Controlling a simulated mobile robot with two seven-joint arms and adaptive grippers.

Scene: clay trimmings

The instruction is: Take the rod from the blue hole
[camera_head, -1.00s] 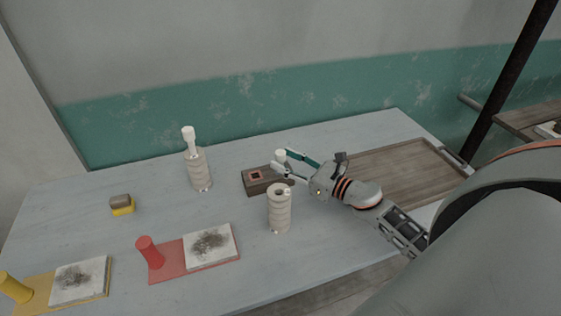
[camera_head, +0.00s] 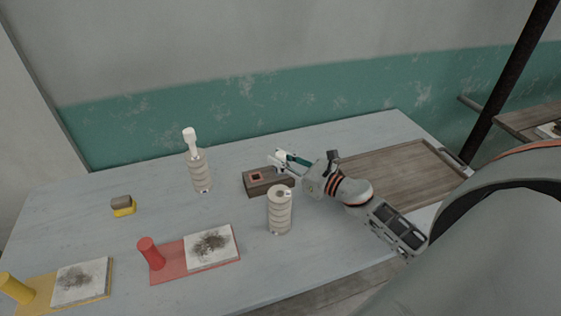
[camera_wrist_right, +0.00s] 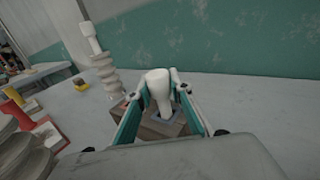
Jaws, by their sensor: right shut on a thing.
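The white rod (camera_wrist_right: 160,84) has a wide rounded head and narrows downward. Its lower end meets the blue-edged hole (camera_wrist_right: 171,117) in the brown wooden block (camera_head: 262,189); how deep it sits I cannot tell. My right gripper (camera_wrist_right: 160,80) has its teal fingers on both sides of the rod's head and is shut on it. The block's other hole, red-edged (camera_head: 256,177), looks empty. My left gripper is not in view.
A ribbed beige cylinder (camera_head: 279,213) stands just in front of the block. Another (camera_head: 200,173), holding a white rod (camera_head: 190,141), stands left. A wooden tray (camera_head: 392,172) lies right. Red (camera_head: 168,263) and yellow (camera_head: 45,294) stands and a yellow-based sponge (camera_head: 122,206) are further left.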

